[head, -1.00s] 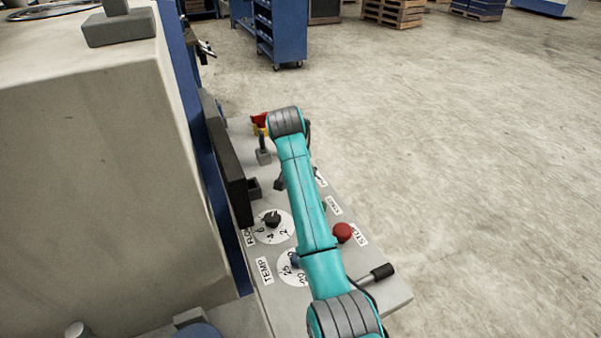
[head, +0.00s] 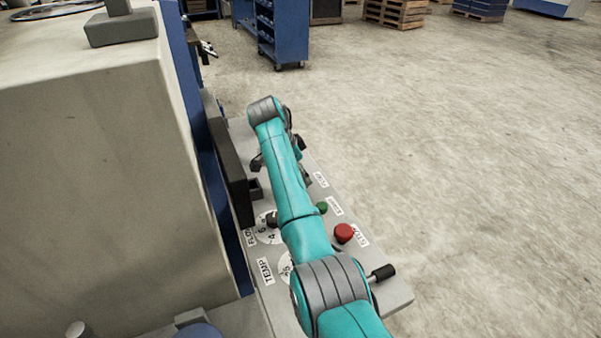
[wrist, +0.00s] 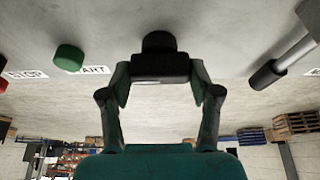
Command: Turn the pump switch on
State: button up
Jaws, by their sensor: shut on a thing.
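The pump switch (wrist: 159,64) is a dark block with a rounded part behind it in the wrist view. My gripper (wrist: 160,78) has its two fingers closed against its sides. A thin strip of a white label shows just below the switch. In the head view my teal arm lies over the panel (head: 385,298) and hides most of the switch and gripper. The PUMP label (head: 320,180) shows to the right of the arm. I cannot tell the switch's position.
The green START button (head: 322,208) and red STOP button (head: 344,233) are close to the arm. A lever with a black grip (wrist: 268,75) is at the right in the wrist view. A dark screen (head: 232,172) stands along the panel's left. The floor at right is clear.

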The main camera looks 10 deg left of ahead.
jog(key=shift+m, duration=0.3)
jog(key=o, duration=1.1)
jog(key=shift+o, duration=0.2)
jog(key=v, duration=0.7)
jog(key=shift+r, duration=0.25)
jog(key=shift+w, duration=0.1)
